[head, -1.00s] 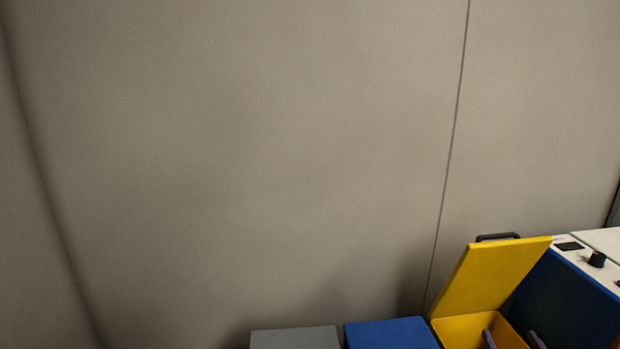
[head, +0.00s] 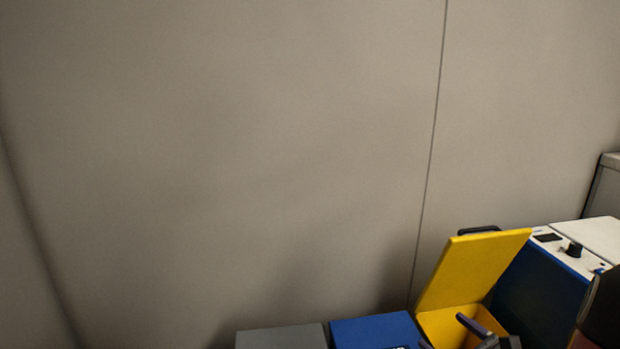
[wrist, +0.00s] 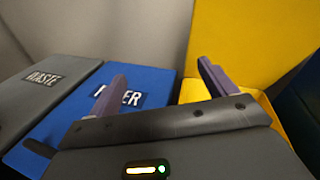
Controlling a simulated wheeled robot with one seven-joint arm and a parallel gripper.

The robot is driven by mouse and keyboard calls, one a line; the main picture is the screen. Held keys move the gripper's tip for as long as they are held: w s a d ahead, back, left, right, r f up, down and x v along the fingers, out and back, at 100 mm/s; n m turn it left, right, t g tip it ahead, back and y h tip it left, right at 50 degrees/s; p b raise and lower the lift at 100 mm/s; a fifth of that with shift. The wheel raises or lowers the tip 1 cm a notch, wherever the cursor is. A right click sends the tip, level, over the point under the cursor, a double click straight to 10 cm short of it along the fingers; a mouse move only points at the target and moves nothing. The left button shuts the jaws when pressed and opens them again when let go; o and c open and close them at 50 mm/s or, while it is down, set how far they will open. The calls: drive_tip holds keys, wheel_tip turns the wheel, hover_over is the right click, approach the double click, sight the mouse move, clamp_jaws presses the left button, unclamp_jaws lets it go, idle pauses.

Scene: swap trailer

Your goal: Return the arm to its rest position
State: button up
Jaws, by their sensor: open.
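My gripper (wrist: 162,72) is open and empty, its two purple-grey fingers spread apart in the wrist view. In the head view it shows at the bottom edge, in front of the yellow bin (head: 495,320), with one finger overlapping the bin's opening. The yellow bin's lid (head: 474,268) stands raised, tilted back. In the wrist view one finger overlaps the blue lid and the other overlaps the yellow bin. A dark part of my arm shows at the right edge of the head view.
A blue bin (head: 372,332) with a partly hidden label and a grey bin (head: 282,338) marked WASTE, both lids shut, stand left of the yellow one. A blue and white cabinet (head: 545,290) with a black knob stands at right. A bare wall rises behind.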

drive_tip(key=s+a+r+n+g+y, duration=0.1)
drive_tip(key=s+a+n+g+y, duration=0.1)
drive_tip(key=s+a+n+g, duration=0.55)
drive_tip(key=s+a+r+n+g+y, duration=0.15)
drive_tip(key=a+n+g, duration=0.35)
drive_tip(key=a+n, duration=0.6)
drive_tip(key=s+d+r+n+t+h, duration=0.2)
drive_tip(key=s+r+n+h, duration=0.3)
drive_tip(key=n+h, duration=0.4)
drive_tip(key=shift+s+d+n, duration=0.25)
drive_tip(key=shift+s+n, duration=0.65)
drive_tip(key=shift+n, duration=0.05)
drive_tip(key=shift+r, duration=0.1)
